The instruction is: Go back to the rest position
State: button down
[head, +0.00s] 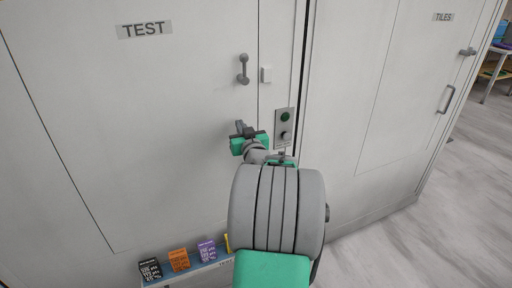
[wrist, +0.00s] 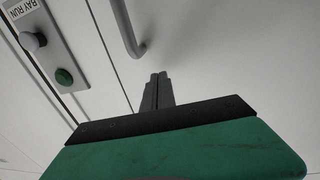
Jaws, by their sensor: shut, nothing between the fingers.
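My gripper (head: 240,126) is in front of the white TEST cabinet door (head: 180,110), just below its grey handle. In the wrist view the two dark fingers of my gripper (wrist: 158,80) are together, with nothing between them. A curved grey handle (wrist: 128,30) shows beyond the fingertips, apart from them. My grey and green arm reaches up from the bottom of the head view and hides part of the door and shelf.
A control plate (head: 285,128) with a green button and a grey knob is right of my gripper. Small coloured boxes (head: 179,259) stand on a low shelf. The TILES door (head: 410,90) is to the right. Open floor (head: 450,190) lies at far right.

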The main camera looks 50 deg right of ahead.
jog(key=s+d+b+v, duration=0.1)
jog(key=b+v, duration=0.2)
jog(key=v, duration=0.8)
jog(key=w+a+f+n+g+y+p, duration=0.1)
jog(key=w+a+f+n+g+y, duration=0.15)
jog(key=a, duration=0.55)
jog(key=w+a+f+n+g+y, duration=0.1)
jog(key=w+a+f+y, duration=0.2)
jog(key=a, duration=0.6)
jog(key=w+a+f+n+g+y+p, duration=0.1)
jog(key=a+f+n+g+y, duration=0.2)
jog(key=a, duration=0.5)
jog(key=s+a+f+g, duration=0.5)
jog(key=s+a, duration=0.8)
jog(key=shift+s+f+g+y, duration=0.25)
jog(key=shift+s+g+y, duration=0.1)
jog(key=shift+s, duration=0.05)
